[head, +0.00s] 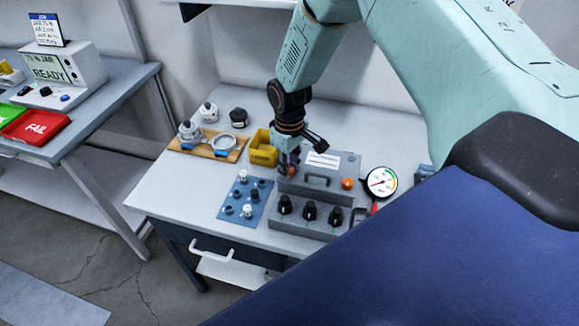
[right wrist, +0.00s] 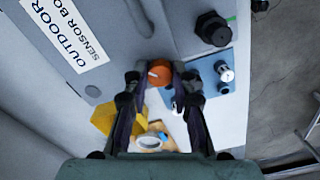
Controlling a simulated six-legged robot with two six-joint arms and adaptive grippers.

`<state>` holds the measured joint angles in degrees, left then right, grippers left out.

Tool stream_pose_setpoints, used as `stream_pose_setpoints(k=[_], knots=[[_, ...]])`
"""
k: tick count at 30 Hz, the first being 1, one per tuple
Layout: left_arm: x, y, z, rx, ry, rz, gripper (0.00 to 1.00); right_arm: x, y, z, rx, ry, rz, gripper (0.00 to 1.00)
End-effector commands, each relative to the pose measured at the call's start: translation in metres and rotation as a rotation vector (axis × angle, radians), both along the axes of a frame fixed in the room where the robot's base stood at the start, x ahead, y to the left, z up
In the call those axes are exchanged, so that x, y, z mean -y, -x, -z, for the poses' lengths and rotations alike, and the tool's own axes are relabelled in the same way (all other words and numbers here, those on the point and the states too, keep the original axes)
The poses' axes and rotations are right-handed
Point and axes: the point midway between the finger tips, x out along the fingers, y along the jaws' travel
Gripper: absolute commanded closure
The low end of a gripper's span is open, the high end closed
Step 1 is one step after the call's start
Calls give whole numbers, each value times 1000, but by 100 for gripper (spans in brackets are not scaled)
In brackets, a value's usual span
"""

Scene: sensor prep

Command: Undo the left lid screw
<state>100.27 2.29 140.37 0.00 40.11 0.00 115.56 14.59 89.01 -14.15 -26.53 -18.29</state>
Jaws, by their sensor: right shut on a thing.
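The grey sensor box (head: 325,193) stands on the white bench, with a handle and a white label on its lid. My right gripper (head: 290,167) comes down from above at the lid's left end. In the right wrist view its fingertips (right wrist: 160,75) are shut on the orange left lid screw (right wrist: 159,70). That screw's lower part is hidden, so I cannot tell how far out it sits. A second orange screw (head: 347,183) is at the lid's right end. My left gripper is not in view.
A blue mat (head: 236,213) with small fittings lies left of the box. A yellow bin (head: 263,153) and a wooden board (head: 188,148) with parts are behind it. A round gauge (head: 381,182) stands on the right. The front left bench corner is clear.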

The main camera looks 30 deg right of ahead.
Motion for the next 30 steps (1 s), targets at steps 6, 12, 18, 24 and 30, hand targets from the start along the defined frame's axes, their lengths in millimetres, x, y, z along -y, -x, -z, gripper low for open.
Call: stream_pose_setpoints(k=[6,12,18,24,30], knots=[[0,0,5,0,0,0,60,0,-2,0,6,2,-207,100],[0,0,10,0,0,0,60,0,-2,0,6,2,-395,100],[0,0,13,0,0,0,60,0,-2,0,6,3,-568,100],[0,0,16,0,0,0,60,0,-2,0,6,3,-706,100],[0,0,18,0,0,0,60,0,-2,-1,5,3,-798,100]])
